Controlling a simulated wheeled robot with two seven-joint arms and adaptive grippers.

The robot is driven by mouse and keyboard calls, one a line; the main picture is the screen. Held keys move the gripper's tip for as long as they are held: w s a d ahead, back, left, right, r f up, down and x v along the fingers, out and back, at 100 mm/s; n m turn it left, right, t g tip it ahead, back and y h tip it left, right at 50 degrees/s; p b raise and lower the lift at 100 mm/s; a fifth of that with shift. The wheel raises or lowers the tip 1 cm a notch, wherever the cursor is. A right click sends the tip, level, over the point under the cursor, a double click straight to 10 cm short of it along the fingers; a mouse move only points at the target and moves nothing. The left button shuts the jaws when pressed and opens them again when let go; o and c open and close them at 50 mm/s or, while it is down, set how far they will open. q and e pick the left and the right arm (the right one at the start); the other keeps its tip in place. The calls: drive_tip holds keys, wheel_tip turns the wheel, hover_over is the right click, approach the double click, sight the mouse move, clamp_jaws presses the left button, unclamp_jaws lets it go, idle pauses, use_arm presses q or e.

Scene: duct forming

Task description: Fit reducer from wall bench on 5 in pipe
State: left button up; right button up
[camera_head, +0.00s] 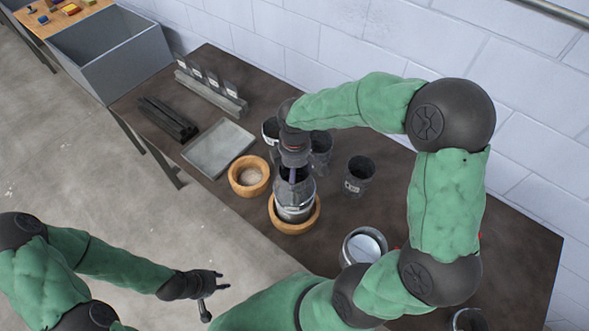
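A grey metal piece (295,188) that narrows towards its top, which looks like the reducer, is upright over a wider shiny pipe section (293,212). That section stands in a round wooden ring (277,224) on the dark wall bench (400,215). I cannot tell how far the two pieces are seated. My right gripper (293,172) points down at the top of the reducer, and its fingers are partly hidden there. Whether they are closed on it is unclear. My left gripper (213,291) is open and empty, in front of the bench over the floor.
Another wooden ring (238,184) and a grey tray (219,166) are left of the pipe. Dark cylindrical fittings stand behind and right (358,175). A metal can (363,250) is near my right arm. A block wall closes the back.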

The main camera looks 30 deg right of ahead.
drive_tip(key=shift+f+b, duration=0.45)
drive_tip(key=shift+f, duration=0.1)
idle(0.6)
drive_tip(key=o, duration=1.6)
drive_tip(key=shift+o, duration=0.2)
wheel_tip(320, 180, up, 12)
